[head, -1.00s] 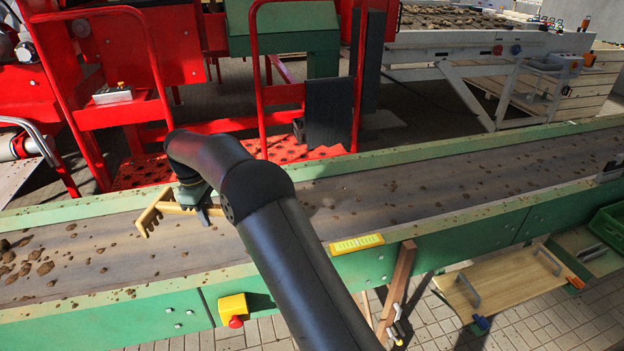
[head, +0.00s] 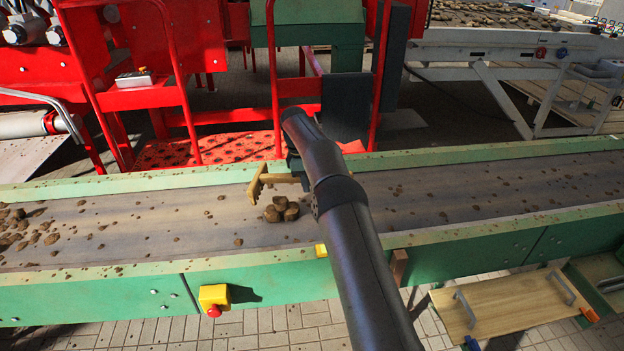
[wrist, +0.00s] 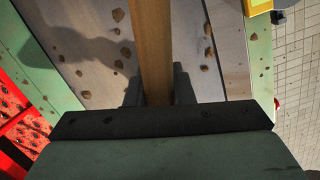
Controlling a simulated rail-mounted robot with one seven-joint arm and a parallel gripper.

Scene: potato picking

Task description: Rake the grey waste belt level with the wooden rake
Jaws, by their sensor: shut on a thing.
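The grey waste belt (head: 150,233) runs left to right between green side rails. Clods lie thickest at its left end (head: 20,228). A small heap of brown clods (head: 282,208) sits mid-belt, beside my arm and just nearer than the rake. The wooden rake (head: 257,184) has its toothed head over the far half of the belt; whether it touches the belt I cannot tell. My gripper is shut on the rake's wooden bar, which stands between the jaws (wrist: 157,90) in the wrist view. In the head view my arm hides most of the gripper.
A yellow box with a red stop button (head: 213,300) is on the near green side. A yellow piece (head: 321,250) on the near rail is partly behind my arm. Red railings (head: 180,90) stand beyond the belt. A wooden board with handles (head: 505,305) is at lower right.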

